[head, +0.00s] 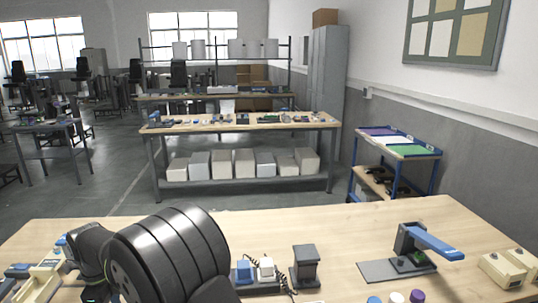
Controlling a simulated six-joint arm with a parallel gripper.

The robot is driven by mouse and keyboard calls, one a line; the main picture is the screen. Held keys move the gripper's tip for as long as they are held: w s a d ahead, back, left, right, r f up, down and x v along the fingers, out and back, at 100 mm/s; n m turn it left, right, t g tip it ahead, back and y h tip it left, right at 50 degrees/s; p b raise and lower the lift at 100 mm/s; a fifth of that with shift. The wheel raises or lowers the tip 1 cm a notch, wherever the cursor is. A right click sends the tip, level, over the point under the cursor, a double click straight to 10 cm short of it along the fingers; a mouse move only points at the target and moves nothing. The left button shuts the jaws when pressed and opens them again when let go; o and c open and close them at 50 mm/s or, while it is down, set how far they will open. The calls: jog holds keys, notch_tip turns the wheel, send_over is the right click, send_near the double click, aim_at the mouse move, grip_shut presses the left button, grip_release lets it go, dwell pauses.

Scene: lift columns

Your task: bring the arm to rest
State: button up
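My arm's large black ribbed link (172,255) fills the lower left foreground over the wooden workbench (340,220). Darker arm parts show to its left, close to the bench. I cannot make out my gripper or its fingertips. The link hides part of the bench behind it.
On the bench stand a dark block-like post (305,265), a blue and white device with a coiled cord (265,267), and a press with a blue lever (432,243). Cream boxes (505,268) sit far right, a cream tray (40,282) left. The bench's back middle is clear.

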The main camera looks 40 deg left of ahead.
notch_tip(320, 180, down, 6)
jog(key=shift+r, duration=0.1)
jog(key=shift+w+a, duration=0.15)
jog(key=shift+w, duration=0.05)
jog(key=o, duration=1.3)
jog(key=shift+o, duration=0.3)
jog(key=w+d+r, duration=0.1)
jog(key=w+r, duration=0.2)
jog(key=r, duration=0.5)
jog(key=w+d+r+g+y, duration=0.1)
jog(key=w+d+r, duration=0.1)
jog(key=r, duration=0.6)
jog(key=shift+w+g, duration=0.3)
jog(key=shift+w, duration=0.2)
jog(key=w+d+r+g+y, duration=0.1)
jog(key=w+d+r, duration=0.15)
jog(key=r, duration=0.45)
jog(key=w+d+r+g+y, duration=0.1)
jog(key=d+r, duration=0.3)
jog(key=r, duration=0.3)
jog(key=x, duration=0.9)
jog(key=shift+a+f, duration=0.2)
jog(key=shift+r, duration=0.1)
